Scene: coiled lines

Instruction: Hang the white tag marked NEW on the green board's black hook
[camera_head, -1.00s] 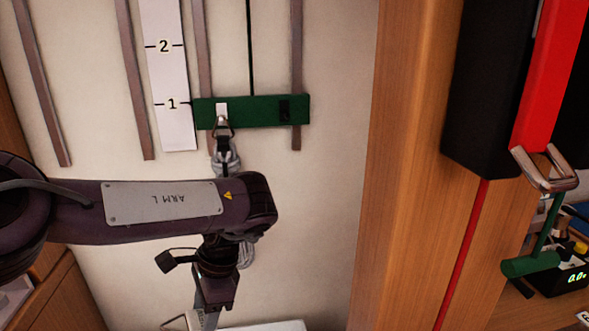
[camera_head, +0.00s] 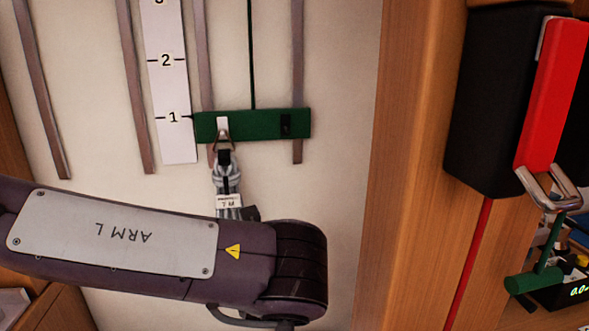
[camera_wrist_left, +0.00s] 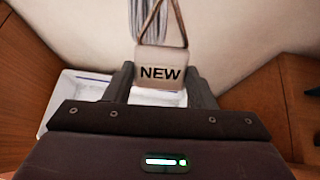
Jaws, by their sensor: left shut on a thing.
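The white tag marked NEW (camera_wrist_left: 161,73) sits between the fingers of my left gripper (camera_wrist_left: 160,88) in the left wrist view, its brown strap loop rising above it. A grey coiled line hangs just behind it. In the head view the green board (camera_head: 255,126) is on the wall, with a black hook (camera_head: 286,124) at its right and a white hook (camera_head: 222,126) at its left. The grey coil (camera_head: 227,172) hangs below the white hook. A small white label (camera_head: 228,202) shows low on the coil, its lettering unclear. My left arm hides most of its gripper. Nothing is visible on the black hook.
A white scale strip (camera_head: 173,90) is on the wall left of the board. A wooden post (camera_head: 415,160) stands to the right, then a black and red unit (camera_head: 550,95) with a metal shackle (camera_head: 550,187) and green handle (camera_head: 533,281). A white bin (camera_wrist_left: 75,95) lies below.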

